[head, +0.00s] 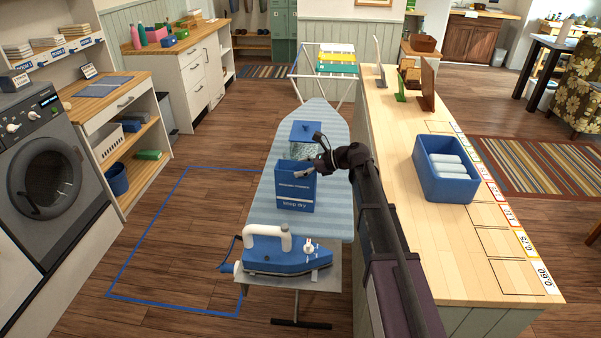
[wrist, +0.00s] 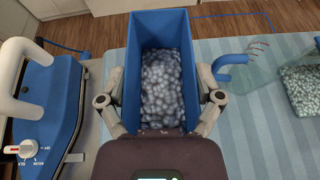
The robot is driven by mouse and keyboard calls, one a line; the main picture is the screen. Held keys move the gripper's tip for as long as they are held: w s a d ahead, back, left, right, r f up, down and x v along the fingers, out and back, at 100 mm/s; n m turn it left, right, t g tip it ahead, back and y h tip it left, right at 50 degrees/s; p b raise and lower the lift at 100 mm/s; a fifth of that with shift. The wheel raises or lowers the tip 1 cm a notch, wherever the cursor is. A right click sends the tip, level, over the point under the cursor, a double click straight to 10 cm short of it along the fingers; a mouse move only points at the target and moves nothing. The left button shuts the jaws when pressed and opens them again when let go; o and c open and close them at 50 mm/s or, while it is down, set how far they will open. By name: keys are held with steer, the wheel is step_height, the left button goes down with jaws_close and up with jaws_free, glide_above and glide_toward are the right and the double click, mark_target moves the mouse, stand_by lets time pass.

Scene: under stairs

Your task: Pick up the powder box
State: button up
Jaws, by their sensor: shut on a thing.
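The powder box (head: 296,191) is a blue, open-topped box with white lettering reading "keep dry". It stands upright over the striped ironing board, and I cannot tell whether its base touches the board. In the wrist view the box (wrist: 161,32) shows pale grey-blue granules inside. My gripper (wrist: 160,100) has one finger on each side of the box and is shut on it. In the head view my gripper (head: 318,164) is at the box's upper right edge, with the far finger partly hidden.
A blue and white iron (head: 287,252) stands close in front of the box. A clear container (head: 303,137) of granules is just behind it. The wooden counter (head: 425,252) on the right holds a blue bin (head: 427,185) of white rolls. Floor at left is clear.

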steer(key=shift+r+p, duration=0.35)
steer(key=shift+r, duration=0.05)
steer(key=w+d+r+p, duration=0.2)
steer(key=d, duration=0.5)
steer(key=w+d+r+p, duration=0.2)
steer(key=d, duration=0.6)
steer(key=shift+d, duration=0.15)
stand_by(1.1)
steer(key=shift+d, duration=0.1)
stand_by(0.8)
steer(key=o, duration=0.5)
steer(key=c, duration=0.5)
